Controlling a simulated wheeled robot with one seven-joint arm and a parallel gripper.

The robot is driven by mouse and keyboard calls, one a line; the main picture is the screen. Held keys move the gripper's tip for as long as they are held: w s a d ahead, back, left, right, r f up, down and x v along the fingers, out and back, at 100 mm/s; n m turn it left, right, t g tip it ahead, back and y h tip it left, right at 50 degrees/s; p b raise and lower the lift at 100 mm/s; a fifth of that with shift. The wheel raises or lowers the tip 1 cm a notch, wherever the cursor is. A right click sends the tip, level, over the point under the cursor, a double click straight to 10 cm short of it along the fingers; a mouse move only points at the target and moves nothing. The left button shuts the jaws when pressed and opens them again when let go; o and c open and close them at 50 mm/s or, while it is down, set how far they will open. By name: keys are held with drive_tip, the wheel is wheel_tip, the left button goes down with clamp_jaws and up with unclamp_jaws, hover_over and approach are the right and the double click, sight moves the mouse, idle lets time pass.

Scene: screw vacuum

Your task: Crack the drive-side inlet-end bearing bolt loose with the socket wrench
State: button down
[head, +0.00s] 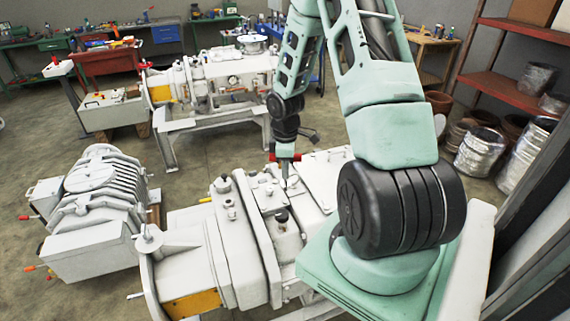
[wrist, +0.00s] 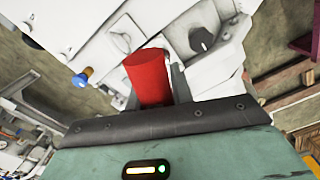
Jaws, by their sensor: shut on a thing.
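My gripper (head: 286,160) is above the white vacuum pump (head: 207,255) in the foreground, pointing down. It is shut on a red handle, which I take to be the socket wrench (wrist: 148,78); the handle fills the space between the fingers in the wrist view. The wrench's socket end is hidden or too small to make out. I cannot pick out the drive-side inlet-end bearing bolt in either view.
A dark knob (head: 282,216) stands up from the pump top near my gripper. A second ribbed pump (head: 95,200) stands on the floor at left. Another white machine (head: 215,85) is behind. Red shelves (head: 495,85) and metal drums are at right. Open floor lies between the machines.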

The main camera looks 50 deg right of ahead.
sight(286, 183)
drive_tip(key=shift+p, duration=0.3)
drive_tip(key=shift+f+b, duration=1.85)
drive_tip(key=shift+f, duration=1)
drive_tip(key=shift+f, duration=0.6)
drive_tip(key=shift+n, duration=0.4)
drive_tip(key=shift+r+n+p, duration=0.15)
drive_tip(key=shift+n+p, duration=0.4)
drive_tip(key=shift+n, duration=0.05)
drive_tip(key=n+p, duration=0.2)
drive_tip(key=n, duration=0.2)
drive_tip(key=shift+n+p, duration=0.4)
drive_tip(key=n+p, duration=0.2)
drive_tip(key=n, duration=0.1)
drive_tip(key=shift+n, duration=0.4)
drive_tip(key=shift+n+p, duration=0.95)
drive_tip(key=shift+n, duration=0.35)
